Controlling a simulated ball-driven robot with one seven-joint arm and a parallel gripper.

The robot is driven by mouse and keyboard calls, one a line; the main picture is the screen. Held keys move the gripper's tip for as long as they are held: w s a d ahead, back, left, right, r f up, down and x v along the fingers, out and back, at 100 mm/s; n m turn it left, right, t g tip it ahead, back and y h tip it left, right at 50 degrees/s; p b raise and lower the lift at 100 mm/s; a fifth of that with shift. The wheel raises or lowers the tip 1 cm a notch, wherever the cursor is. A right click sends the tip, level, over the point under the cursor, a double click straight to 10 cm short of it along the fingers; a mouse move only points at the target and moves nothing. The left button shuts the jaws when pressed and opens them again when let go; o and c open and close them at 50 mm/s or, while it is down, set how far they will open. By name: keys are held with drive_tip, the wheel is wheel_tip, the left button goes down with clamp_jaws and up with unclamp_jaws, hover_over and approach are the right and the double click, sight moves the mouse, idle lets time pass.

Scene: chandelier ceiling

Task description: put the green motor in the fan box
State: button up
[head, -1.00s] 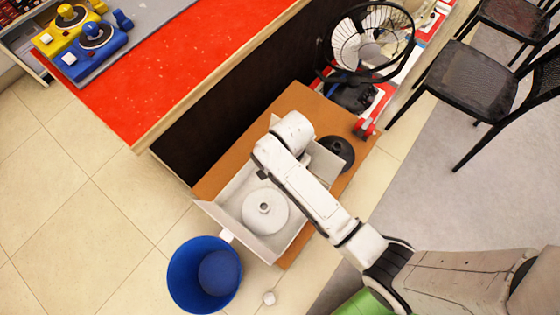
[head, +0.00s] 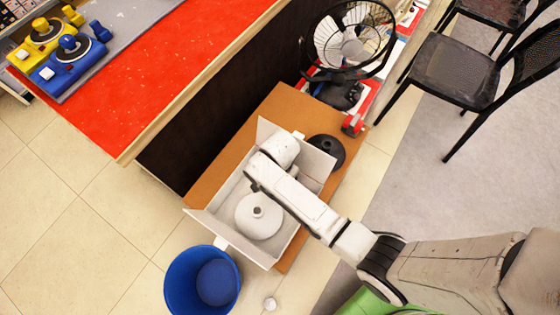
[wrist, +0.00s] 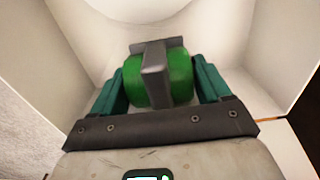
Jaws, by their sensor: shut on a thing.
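The fan box (head: 205,222) is a white open box with its flaps spread, lying on a brown board. A round white fan part (head: 259,217) lies inside it, at its near left. The green motor (wrist: 181,78), with a grey bar across its front, is between the teal fingers of my gripper (wrist: 158,68) in the wrist view. My gripper is shut on it. White box walls surround the motor there, with the round part's edge above. In the head view my arm covers the box's far right part and hides gripper and motor. Whether the motor touches the floor of the box is unclear.
A blue bin (head: 203,283) stands just in front of the box, with a small white object (head: 269,304) on the floor beside it. A black round base (head: 327,150) is behind the box. A red-topped counter (head: 150,75), a black fan (head: 352,42) and chairs (head: 455,75) stand around.

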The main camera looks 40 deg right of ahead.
drive_tip(key=shift+f, duration=0.45)
drive_tip(key=o, duration=1.5)
drive_tip(key=shift+c, duration=0.2)
wheel_tip(320, 180, up, 13)
drive_tip(key=p, duration=0.2)
drive_tip(key=shift+s, duration=0.1)
drive_tip(key=s+d+r+n, duration=0.2)
drive_tip(key=s+d+n, duration=0.1)
drive_tip(key=s+n, duration=0.4)
drive_tip(key=s+d+r+n+t, duration=0.1)
drive_tip(key=s+d+r+n, duration=0.2)
drive_tip(key=s+n, duration=0.4)
drive_tip(key=s, duration=0.2)
drive_tip(key=shift+s+d+r, duration=0.3)
drive_tip(key=shift+s+d, duration=0.05)
drive_tip(key=shift+d, duration=0.05)
